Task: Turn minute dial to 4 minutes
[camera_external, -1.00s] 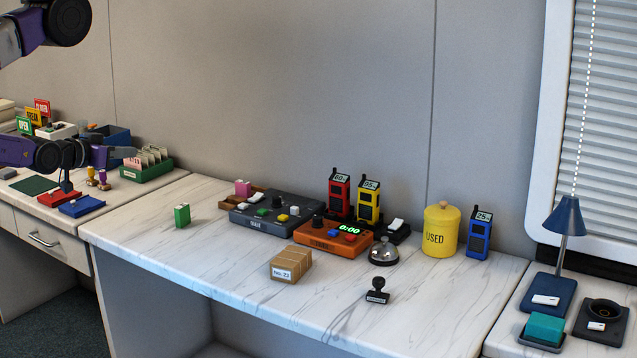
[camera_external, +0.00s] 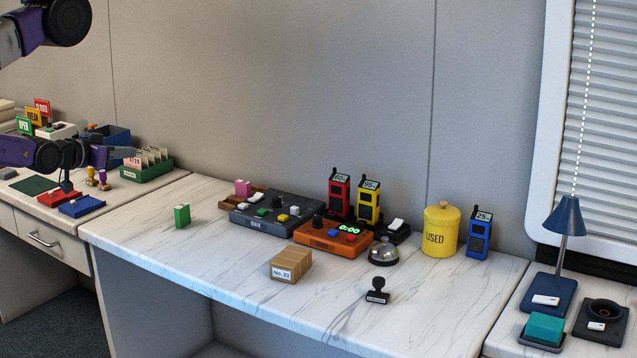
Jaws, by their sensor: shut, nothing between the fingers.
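An orange timer box (camera_external: 310,243) sits on the white marbled table, with a green lit display (camera_external: 349,230) that reads 0:00. A black round dial (camera_external: 319,222) stands on its left part, which I take as the minute dial; its setting is too small to read. Blue and red buttons are beside it. My gripper (camera_external: 128,153) is shut and empty at the far left, above the other desk near a green card box (camera_external: 148,168). It is well apart from the timer.
A dark grey button box (camera_external: 275,212) stands left of the timer. Red (camera_external: 339,196) and yellow radios (camera_external: 368,202) stand behind it. A silver bell (camera_external: 384,252) is at its right, a cardboard box (camera_external: 290,265) in front.

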